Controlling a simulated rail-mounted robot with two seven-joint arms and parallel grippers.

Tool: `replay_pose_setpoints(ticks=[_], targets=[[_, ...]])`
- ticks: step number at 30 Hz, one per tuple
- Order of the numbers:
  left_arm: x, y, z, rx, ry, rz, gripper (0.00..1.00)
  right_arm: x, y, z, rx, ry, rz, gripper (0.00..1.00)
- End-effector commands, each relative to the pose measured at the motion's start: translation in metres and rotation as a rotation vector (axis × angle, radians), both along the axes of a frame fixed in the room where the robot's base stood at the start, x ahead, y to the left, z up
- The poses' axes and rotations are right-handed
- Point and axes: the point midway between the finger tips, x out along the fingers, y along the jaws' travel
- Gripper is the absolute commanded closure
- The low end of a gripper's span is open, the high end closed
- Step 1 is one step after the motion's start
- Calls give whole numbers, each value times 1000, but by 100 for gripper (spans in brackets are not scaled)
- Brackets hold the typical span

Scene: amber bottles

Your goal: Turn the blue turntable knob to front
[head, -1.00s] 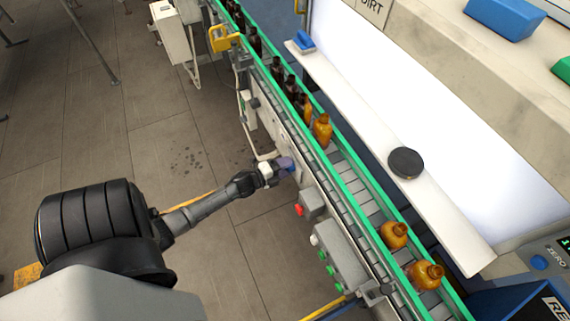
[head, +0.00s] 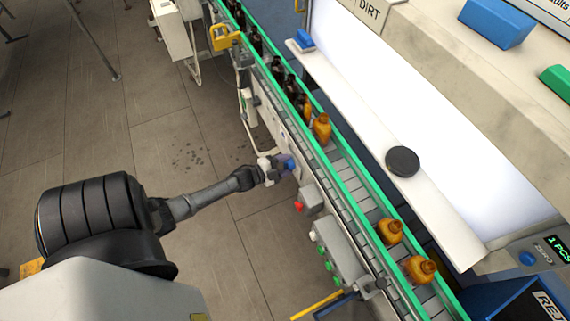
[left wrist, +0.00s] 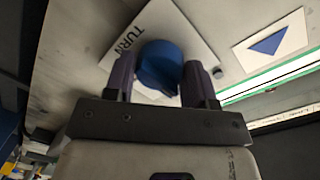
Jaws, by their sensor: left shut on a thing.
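The blue turntable knob (left wrist: 158,65) sits on a white plate marked "TURN" (left wrist: 185,28) on the side of the conveyor. In the head view the knob (head: 290,163) is a small blue spot at the tip of my left arm. My left gripper (left wrist: 160,78) has one dark finger on each side of the knob and is shut on it. In the head view the left gripper (head: 279,167) reaches the conveyor side from the left. My right gripper is not in view.
Amber bottles (head: 321,127) stand on the green-railed conveyor, with two more (head: 420,269) nearer. A control box with a red button (head: 299,206) and green buttons (head: 325,265) sits just below the knob. A black disc (head: 402,161) lies on the white ledge. A blue triangle label (left wrist: 270,43) is beside the plate.

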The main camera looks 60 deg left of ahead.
Motion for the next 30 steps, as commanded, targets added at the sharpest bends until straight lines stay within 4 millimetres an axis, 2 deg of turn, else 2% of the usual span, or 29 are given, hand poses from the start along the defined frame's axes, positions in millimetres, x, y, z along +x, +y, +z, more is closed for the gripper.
replay_pose_setpoints(ticks=[11, 12, 19, 26, 30], targets=[[2, -1, 4, -3, -10, -4, 73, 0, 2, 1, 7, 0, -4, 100], [2, -1, 4, -3, -10, -4, 49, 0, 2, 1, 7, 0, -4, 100], [1, 0, 2, -2, -5, -2, 27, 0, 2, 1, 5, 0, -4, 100], [0, 0, 1, -2, -3, -1, 25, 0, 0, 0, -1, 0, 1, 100], [-8, 0, 1, -3, -1, 0, 25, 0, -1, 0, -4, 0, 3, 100]])
